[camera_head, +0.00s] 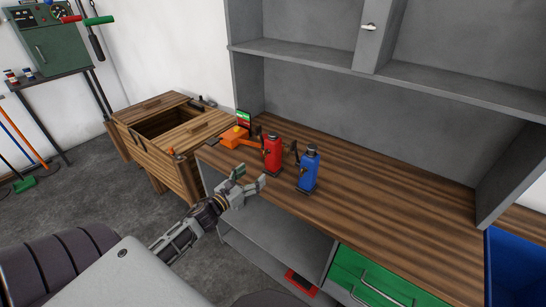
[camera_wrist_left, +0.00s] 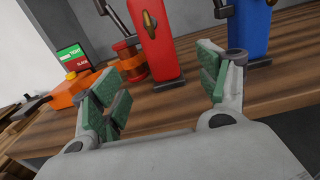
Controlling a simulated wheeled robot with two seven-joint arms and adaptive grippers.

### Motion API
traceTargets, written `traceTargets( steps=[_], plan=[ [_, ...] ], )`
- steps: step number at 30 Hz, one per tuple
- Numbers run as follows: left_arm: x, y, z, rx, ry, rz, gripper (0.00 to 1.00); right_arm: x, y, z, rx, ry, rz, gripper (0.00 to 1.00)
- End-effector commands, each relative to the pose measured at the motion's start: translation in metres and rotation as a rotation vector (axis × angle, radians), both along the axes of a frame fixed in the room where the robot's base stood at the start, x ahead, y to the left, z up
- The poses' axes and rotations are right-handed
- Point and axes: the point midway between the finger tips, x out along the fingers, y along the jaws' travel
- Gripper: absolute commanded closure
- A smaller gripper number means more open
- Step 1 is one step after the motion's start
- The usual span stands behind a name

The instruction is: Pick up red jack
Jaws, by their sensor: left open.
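The red jack (camera_head: 272,155) stands upright on the wooden worktop near its left end. In the left wrist view the red jack (camera_wrist_left: 155,38) rises beyond the fingers, between them. My left gripper (camera_head: 253,183) is open and empty, close in front of the red jack and apart from it. Its green-padded fingers (camera_wrist_left: 163,98) are spread in the left wrist view. My right gripper is not in view.
A blue jack (camera_head: 308,170) stands just right of the red one. The worktop (camera_head: 390,205) is clear to the right. A wooden workbench (camera_head: 165,120) stands further left.

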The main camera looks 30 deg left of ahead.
Motion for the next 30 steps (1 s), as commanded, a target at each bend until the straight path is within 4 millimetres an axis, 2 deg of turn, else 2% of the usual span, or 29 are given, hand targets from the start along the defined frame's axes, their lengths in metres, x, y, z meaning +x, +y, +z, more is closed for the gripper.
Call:
traceTargets(
  steps=[11,30],
  plan=[
    [0.013,-0.001,0.0,-0.001,-0.001,-0.001,0.25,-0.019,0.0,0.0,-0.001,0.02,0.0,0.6],
    [0.06,-0.005,0.001,-0.002,-0.001,0.0,0.25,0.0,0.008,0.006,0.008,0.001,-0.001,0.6]
  ],
)
